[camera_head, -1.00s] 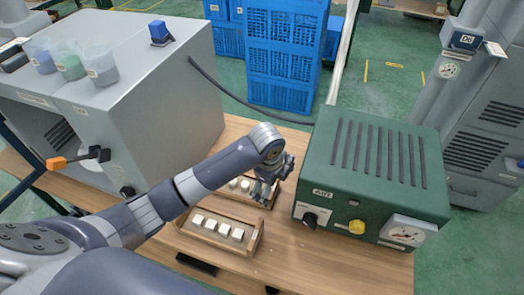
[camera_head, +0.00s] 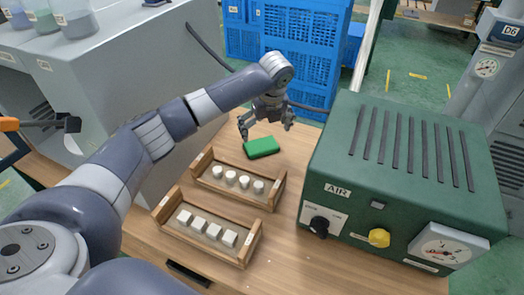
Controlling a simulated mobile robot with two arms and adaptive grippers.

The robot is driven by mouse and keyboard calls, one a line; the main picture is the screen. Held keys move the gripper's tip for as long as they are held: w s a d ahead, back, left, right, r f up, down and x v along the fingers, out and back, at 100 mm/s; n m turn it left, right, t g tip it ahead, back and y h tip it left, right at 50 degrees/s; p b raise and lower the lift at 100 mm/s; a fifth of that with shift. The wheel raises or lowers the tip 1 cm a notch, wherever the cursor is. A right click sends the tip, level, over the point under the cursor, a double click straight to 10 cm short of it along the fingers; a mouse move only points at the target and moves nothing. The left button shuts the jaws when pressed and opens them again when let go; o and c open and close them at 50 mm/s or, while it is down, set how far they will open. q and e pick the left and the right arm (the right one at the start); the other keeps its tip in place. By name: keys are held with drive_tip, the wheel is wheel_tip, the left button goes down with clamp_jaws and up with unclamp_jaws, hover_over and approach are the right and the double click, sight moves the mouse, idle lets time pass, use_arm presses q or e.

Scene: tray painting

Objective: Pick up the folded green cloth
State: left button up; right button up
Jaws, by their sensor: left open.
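The folded green cloth (camera_head: 262,148) lies on the wooden table, behind the two wooden trays and left of the green air box. It is a small, thick bright green block. My left gripper (camera_head: 266,128) is open, with its fingers spread above and just behind the cloth. A gap seems to remain between the fingers and the cloth, though the exact height is hard to tell. My right gripper is not in view.
One wooden tray (camera_head: 276,195) holds several white round pieces, and a nearer tray (camera_head: 252,243) holds several white cubes. The green air box (camera_head: 345,150) stands close on the right. A large grey machine (camera_head: 135,75) stands on the left. Blue crates (camera_head: 290,30) are behind.

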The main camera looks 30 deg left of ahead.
sight(261, 144)
use_arm(q)
drive_tip(key=x, duration=0.4)
drive_tip(key=shift+a, duration=0.1)
drive_tip(key=shift+w+p+x, duration=0.15)
drive_tip(key=shift+p+x, duration=0.1)
drive_tip(key=shift+x, duration=1.05)
drive_tip(key=shift+w+p+x, duration=0.15)
drive_tip(key=shift+p+x, duration=0.1)
drive_tip(key=shift+x, duration=1.05)
drive_tip(key=shift+a+r, duration=0.1)
drive_tip(key=shift+a, duration=0.1)
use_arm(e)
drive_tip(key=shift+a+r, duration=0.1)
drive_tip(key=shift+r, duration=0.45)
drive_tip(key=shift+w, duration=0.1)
use_arm(q)
drive_tip(key=c, duration=0.8)
drive_tip(key=shift+c, duration=0.2)
drive_tip(key=shift+r, duration=0.1)
